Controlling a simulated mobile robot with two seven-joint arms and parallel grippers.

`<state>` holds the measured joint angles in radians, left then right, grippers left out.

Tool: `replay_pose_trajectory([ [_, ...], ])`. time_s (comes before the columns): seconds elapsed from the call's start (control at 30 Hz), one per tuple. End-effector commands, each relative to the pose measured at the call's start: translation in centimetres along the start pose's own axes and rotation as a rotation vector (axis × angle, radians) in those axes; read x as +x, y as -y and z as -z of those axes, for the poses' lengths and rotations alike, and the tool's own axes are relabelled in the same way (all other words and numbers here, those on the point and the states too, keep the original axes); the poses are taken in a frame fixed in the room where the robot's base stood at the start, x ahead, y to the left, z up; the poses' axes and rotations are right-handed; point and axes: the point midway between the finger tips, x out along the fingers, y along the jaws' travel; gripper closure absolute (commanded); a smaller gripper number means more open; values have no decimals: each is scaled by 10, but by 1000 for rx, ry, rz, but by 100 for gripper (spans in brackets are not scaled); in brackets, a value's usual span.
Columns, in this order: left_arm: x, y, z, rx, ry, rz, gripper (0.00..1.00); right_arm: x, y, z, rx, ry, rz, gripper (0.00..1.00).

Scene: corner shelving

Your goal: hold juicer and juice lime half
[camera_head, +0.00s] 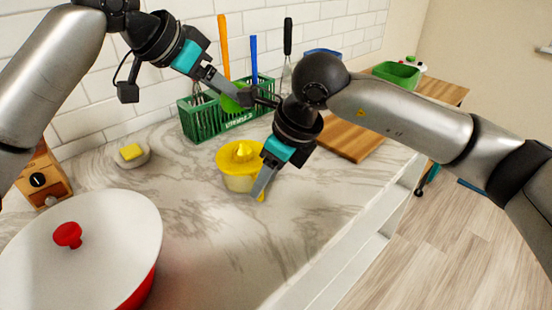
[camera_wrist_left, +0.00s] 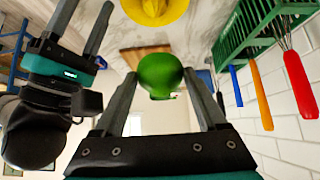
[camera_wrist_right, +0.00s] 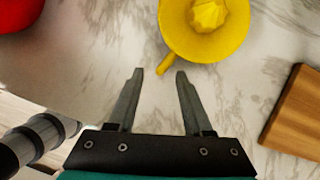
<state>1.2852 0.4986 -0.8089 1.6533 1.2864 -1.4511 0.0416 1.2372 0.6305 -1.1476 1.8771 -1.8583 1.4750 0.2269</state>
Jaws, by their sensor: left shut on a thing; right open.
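The yellow juicer (camera_head: 240,158) stands upright on the marble counter, its ribbed cone facing up. It also shows at the top of the right wrist view (camera_wrist_right: 225,40), with a short yellow handle (camera_wrist_right: 166,64) pointing toward my right gripper. My left gripper (camera_head: 243,97) is shut on the green lime half (camera_wrist_left: 160,74) and holds it in the air above and behind the juicer. My right gripper (camera_wrist_right: 159,73) is open and empty, low beside the juicer. The handle end lies about between its fingertips, with no visible grip on it.
A green utensil basket (camera_head: 215,118) stands against the tiled wall behind the juicer. A wooden board (camera_head: 347,138) lies to the right. A red pot with a white lid (camera_head: 105,255) is at the front left. A sponge on a dish (camera_head: 131,153) lies at the left.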

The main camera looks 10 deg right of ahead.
Motion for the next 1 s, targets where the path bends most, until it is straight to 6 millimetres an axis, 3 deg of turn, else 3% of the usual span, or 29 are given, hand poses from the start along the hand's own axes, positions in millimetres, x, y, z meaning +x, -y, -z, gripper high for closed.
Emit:
replay_pose_trajectory([
  [0.23,0,0,0,0,-1,0,81,30,0,0,-1,-1,-1,50],
  [0.63,0,0,0,0,-1,0,81,36,0,0,-1,1,-1,51],
  [1.0,0,0,0,0,-1,0,81,36,0,0,-1,1,-1,92],
])
